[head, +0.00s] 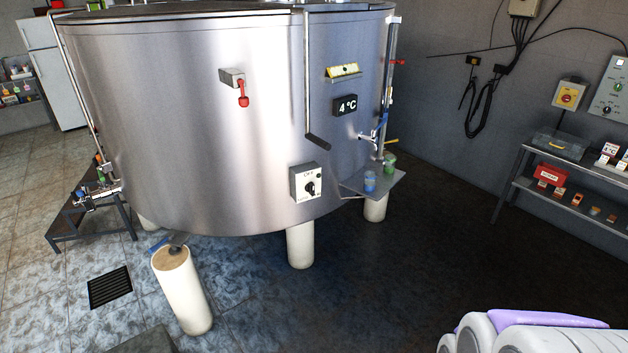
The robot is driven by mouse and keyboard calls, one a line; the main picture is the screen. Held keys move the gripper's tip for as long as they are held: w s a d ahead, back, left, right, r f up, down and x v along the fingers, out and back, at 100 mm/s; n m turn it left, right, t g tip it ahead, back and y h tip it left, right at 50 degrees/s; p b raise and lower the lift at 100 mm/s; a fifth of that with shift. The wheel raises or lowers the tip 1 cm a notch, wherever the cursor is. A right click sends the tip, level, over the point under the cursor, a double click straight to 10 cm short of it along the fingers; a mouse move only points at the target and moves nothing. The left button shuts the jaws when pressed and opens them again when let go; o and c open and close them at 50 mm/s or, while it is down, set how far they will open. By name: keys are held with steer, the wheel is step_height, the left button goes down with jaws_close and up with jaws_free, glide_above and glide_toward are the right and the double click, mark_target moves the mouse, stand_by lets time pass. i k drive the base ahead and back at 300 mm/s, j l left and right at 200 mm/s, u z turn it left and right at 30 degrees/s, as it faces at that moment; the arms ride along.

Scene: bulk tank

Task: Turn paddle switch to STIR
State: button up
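A pale switch box (306,181) is on the lower front of the large steel tank (190,110), right of the middle. On its face is a black paddle knob (310,188). A word above the knob seems to read OFF; the lettering below it is too small to read. I cannot tell exactly which mark the knob points to. My gripper is not in view. White and purple rounded parts (540,335) at the bottom right seem to be mine, well apart from the switch.
A small shelf (375,186) with blue and green cups juts out right of the switch box. A red-handled lever (243,95) and a 4 °C display (345,106) are higher on the tank. Dark floor in front right is clear.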

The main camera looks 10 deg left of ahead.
mark_target(309, 187)
steer(key=i+l+u, duration=0.1)
steer(key=u, duration=0.25)
steer(key=i+l+u, duration=0.1)
steer(key=u, duration=0.3)
steer(key=l+u, duration=0.35)
steer(key=i+l+u, duration=0.1)
steer(key=l, duration=0.35)
steer(key=i+l+u, duration=0.1)
steer(key=l, duration=0.35)
steer(key=i+l+u, duration=0.1)
steer(key=l, duration=0.4)
steer(key=i+l+u, duration=0.1)
steer(key=l, duration=0.35)
